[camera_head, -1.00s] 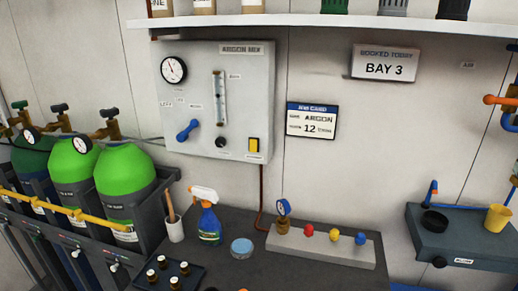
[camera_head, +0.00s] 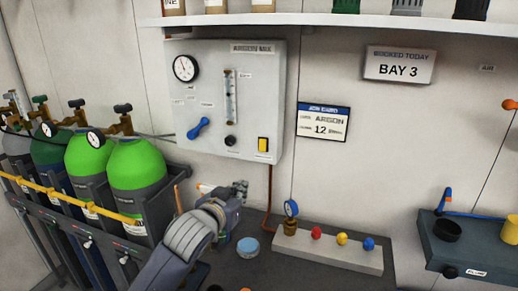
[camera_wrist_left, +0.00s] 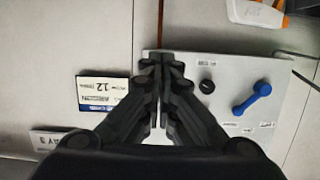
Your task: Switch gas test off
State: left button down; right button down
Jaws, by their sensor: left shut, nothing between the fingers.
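The grey argon mix panel (camera_head: 200,150) is on the back wall, with a gauge, a flow tube, a blue lever (camera_head: 197,127), a black knob (camera_head: 230,141) and a yellow rocker switch (camera_head: 263,144) at its lower right. The switch's label is too small to read. My left gripper (camera_head: 240,187) is shut and empty, just below the panel in the head view. In the left wrist view, its shut fingers (camera_wrist_left: 160,60) lie over the panel edge (camera_wrist_left: 285,75), beside the black knob (camera_wrist_left: 207,87) and blue lever (camera_wrist_left: 250,98). The yellow switch does not show there. My right gripper is out of view.
Green-topped cylinders (camera_head: 137,165) stand at left behind a yellow rail. On the bench, a blue-lidded tin (camera_head: 248,246) and a block with coloured knobs (camera_head: 330,252) stand below the panel. A job card (camera_head: 323,122) hangs right of the panel.

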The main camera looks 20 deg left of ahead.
aim_at(262, 145)
pick_arm(q)
notch_tip(262, 145, up, 7)
jog(key=w+t, duration=0.1)
jog(key=w, duration=0.1)
jog(key=shift+w+a+f+t, duration=0.15)
jog(key=shift+a+f+t, duration=0.05)
jog(key=shift+a+t, duration=0.15)
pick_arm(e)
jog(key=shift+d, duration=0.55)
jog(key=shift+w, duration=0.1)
